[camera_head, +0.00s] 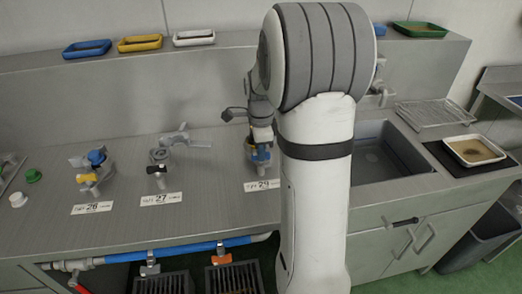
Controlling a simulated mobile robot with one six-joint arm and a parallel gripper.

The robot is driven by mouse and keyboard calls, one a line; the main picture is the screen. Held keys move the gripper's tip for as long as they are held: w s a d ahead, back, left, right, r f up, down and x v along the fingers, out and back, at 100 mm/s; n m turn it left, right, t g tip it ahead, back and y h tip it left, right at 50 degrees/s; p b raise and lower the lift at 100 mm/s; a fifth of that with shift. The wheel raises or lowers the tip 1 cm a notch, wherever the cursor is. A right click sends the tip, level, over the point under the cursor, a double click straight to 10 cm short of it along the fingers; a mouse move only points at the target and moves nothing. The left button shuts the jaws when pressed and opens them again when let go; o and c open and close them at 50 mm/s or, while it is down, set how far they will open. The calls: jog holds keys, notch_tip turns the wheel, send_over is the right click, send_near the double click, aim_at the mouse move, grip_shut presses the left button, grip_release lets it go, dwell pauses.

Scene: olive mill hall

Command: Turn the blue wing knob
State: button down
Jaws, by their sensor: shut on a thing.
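My gripper (261,137) points down over the fitting at the label 29, left of my large white arm. It is shut on the blue wing knob (261,154), of which only a small blue part shows below the jaws. The exact grip and the knob's angle are hard to make out at this size. The knob's metal fitting (259,168) stands on the steel counter, partly hidden by my arm. Another blue knob (96,157) sits on the fitting at the label 26, beside yellow parts.
A lever tap (160,158) stands at the label 27. Blue, yellow and white trays (139,43) lie on the back ledge. A sink (378,158), a wire rack (435,113) and a tray (474,150) are at right. A blue pipe (190,247) runs along the front below the counter.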

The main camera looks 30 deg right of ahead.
jog(key=shift+d+r, duration=0.1)
dwell(0.3)
jog(key=c, duration=1.5)
grip_release()
notch_tip(320, 180, up, 8)
jog(key=shift+f, duration=0.15)
